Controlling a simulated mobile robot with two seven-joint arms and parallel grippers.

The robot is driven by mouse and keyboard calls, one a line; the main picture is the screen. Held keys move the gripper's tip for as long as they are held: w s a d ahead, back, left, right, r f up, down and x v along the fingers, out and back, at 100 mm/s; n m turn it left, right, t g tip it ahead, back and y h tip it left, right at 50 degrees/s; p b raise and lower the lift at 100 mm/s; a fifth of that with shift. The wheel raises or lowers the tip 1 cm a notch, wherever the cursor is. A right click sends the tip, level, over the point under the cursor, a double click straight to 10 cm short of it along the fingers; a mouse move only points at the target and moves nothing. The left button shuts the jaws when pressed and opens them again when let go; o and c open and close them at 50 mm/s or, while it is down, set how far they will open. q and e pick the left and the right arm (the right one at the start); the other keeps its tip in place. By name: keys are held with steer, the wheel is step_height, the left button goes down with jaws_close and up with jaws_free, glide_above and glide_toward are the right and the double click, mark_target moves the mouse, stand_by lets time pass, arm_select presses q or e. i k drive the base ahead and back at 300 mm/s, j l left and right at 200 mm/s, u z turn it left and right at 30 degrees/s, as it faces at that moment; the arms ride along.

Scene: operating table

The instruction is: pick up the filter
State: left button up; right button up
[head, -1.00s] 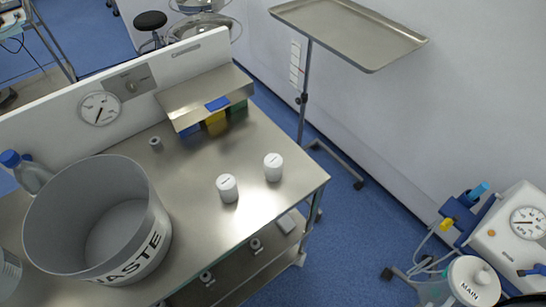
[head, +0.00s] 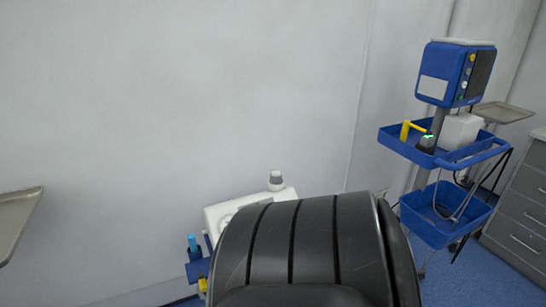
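I cannot make out a thing in the head view that is surely the filter. A white unit (head: 222,212) stands against the wall at lower centre, with a small grey-and-white cylindrical part (head: 276,180) on its top. Much of the unit is hidden behind a large dark shape close to the camera. Neither of my grippers is in view.
A blue monitor (head: 440,88) stands on a trolley at the right, with a blue tray (head: 395,145) and a blue basket (head: 438,232). A grey drawer cabinet (head: 520,215) is at the right edge. A metal tray (head: 14,222) shows at the left edge.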

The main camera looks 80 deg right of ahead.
mark_target(275, 175)
steer(key=z, duration=2.65)
steer(key=i+l, duration=0.6)
